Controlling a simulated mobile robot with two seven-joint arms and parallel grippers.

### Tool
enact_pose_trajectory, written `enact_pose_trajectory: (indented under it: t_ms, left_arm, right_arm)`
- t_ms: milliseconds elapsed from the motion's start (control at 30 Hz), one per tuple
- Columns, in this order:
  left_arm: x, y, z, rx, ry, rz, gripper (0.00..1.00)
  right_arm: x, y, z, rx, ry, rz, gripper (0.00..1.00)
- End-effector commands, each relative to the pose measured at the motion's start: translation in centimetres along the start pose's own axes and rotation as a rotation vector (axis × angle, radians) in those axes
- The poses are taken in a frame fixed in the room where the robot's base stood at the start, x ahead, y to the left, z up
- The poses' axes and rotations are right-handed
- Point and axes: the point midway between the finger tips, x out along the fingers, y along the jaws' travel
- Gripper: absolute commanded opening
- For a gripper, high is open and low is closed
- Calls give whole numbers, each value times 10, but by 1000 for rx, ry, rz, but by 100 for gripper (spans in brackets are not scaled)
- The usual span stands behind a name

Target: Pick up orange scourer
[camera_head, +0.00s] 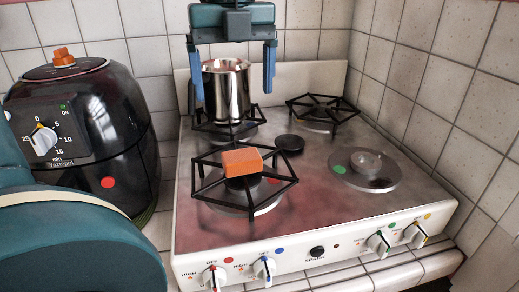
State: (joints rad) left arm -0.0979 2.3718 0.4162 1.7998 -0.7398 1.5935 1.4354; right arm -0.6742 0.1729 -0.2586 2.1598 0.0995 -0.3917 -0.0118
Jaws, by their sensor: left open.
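The orange scourer (241,161) is a small block. It lies on the black pan support of the front left burner (245,200) of the stove. My left gripper (233,85) hangs from the top of the view, above and behind the scourer, with its two blue fingers spread wide. It is not touching the scourer. A shiny metal pot (228,95) shows between the fingers; I cannot tell whether the fingers stand around it or in front of it. My right gripper is not in view.
The white stove (400,215) has knobs along its front and an empty support (322,112) at the back right. The front right burner (366,168) has no support. A black air fryer (90,130) stands left. Tiled walls close the back and right.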

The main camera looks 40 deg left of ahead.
Motion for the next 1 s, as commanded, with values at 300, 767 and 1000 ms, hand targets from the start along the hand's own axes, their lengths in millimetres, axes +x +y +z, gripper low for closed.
enact_pose_trajectory:
  t_ms: [300, 767, 1000]
  left_arm:
    - [57, 0, -1, 2, 5, 3, 85]
    - [106, -6, -1, 2, 5, 5, 85]
    - [129, -6, -1, -2, 2, -1, 85]
  right_arm:
    - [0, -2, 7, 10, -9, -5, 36]
    - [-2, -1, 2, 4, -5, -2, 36]
    - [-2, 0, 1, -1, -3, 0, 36]
